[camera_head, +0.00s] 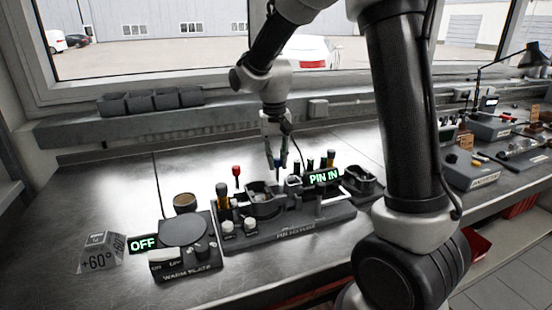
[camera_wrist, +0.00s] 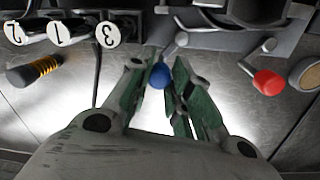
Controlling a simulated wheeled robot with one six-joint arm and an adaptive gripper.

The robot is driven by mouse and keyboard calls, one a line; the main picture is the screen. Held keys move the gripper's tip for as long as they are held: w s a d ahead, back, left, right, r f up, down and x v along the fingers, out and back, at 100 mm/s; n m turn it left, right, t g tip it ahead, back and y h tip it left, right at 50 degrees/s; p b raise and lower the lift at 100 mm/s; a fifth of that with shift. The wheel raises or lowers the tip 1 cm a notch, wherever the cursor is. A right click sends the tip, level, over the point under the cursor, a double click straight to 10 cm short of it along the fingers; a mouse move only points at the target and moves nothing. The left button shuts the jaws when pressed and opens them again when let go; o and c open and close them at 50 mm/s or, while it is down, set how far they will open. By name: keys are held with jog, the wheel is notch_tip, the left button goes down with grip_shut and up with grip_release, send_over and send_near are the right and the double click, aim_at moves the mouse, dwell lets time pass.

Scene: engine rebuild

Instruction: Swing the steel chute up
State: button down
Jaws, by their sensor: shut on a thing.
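My gripper (camera_head: 278,148) reaches down over the back of the dark pin fixture (camera_head: 290,238). In the wrist view my gripper's green fingers (camera_wrist: 170,72) are closed around a blue ball knob (camera_wrist: 161,76). A short grey metal lever (camera_wrist: 176,45) lies just beyond the knob and seems to belong to it. The fingers hide part of the knob. A red knob (camera_head: 237,170) on its own lever stands to the left; it also shows at the right of the wrist view (camera_wrist: 268,82). I cannot clearly tell which part is the steel chute.
A lit "PIN IN" sign (camera_head: 323,177) stands on the fixture's right side. The warm plate (camera_head: 185,258) with a lit "OFF" sign (camera_head: 144,243) is at front left. Black bins (camera_head: 150,101) sit on the rear ledge. Bare steel bench (camera_head: 110,185) lies at the left.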

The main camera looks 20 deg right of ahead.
dwell(0.3)
jog(key=c, duration=1.3)
grip_release()
jog(key=r, duration=1.2)
jog(key=shift+w+a, duration=0.1)
jog(key=shift+a, duration=0.15)
jog(key=shift+s+d+f+n+t+y, duration=0.1)
jog(key=shift+s+d+n+t, duration=0.5)
jog(key=shift+s+d, duration=2.35)
jog(key=shift+s+d+f+n+t+y, duration=0.1)
jog(key=shift+s+d+n+t, duration=0.6)
jog(key=shift+s, duration=4.75)
jog(key=shift+s+d+n+t+y, duration=0.1)
jog(key=shift+s+d+t, duration=1.15)
jog(key=shift+s, duration=2.95)
